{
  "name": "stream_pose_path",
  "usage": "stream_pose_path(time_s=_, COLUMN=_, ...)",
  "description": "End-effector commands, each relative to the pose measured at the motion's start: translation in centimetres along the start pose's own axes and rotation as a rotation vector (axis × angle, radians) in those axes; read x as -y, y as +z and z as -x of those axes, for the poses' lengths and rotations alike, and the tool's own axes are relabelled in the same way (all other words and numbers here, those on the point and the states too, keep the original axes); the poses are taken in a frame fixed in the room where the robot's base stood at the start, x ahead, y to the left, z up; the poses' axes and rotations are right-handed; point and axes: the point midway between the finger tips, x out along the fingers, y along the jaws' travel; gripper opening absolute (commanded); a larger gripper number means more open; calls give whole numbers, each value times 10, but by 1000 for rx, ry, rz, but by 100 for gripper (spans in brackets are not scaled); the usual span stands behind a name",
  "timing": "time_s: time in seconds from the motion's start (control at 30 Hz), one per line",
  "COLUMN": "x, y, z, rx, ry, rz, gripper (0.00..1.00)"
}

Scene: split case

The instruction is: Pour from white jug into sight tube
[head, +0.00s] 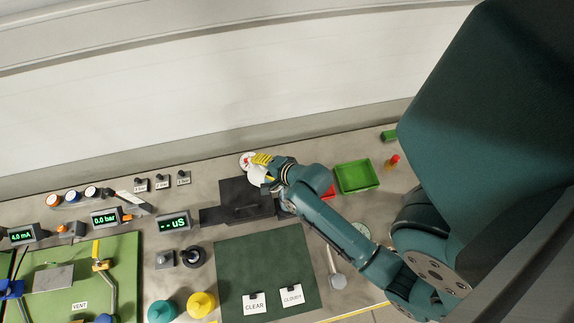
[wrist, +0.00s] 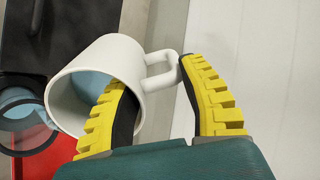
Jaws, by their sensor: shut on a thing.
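The white jug (wrist: 105,58) is tilted in the wrist view, its open mouth toward the lower left and its handle on the right. Pale blue shows inside it. My gripper (wrist: 152,76) is shut on the jug, with one yellow finger at its mouth and the other beyond the handle; the exact contact is partly hidden. A clear round rim (wrist: 18,106), possibly the sight tube, shows left of the jug's mouth over a red patch. In the head view, my gripper (head: 262,160) holds the jug (head: 254,175) at the back of the bench, beside a dark block.
The dark block (head: 240,192) stands just left of my gripper. A green tray (head: 357,177) and a red-and-yellow item (head: 393,162) are to the right. A dark green mat (head: 255,255) with two label cards lies in front. Gauges and displays fill the left.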

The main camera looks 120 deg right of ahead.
Motion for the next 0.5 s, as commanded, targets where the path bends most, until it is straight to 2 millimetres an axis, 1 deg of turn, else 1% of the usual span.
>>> stream_pose_path(time_s=0.5, x=3, y=0, z=4, rx=1, ry=-41, rz=2, gripper=2)
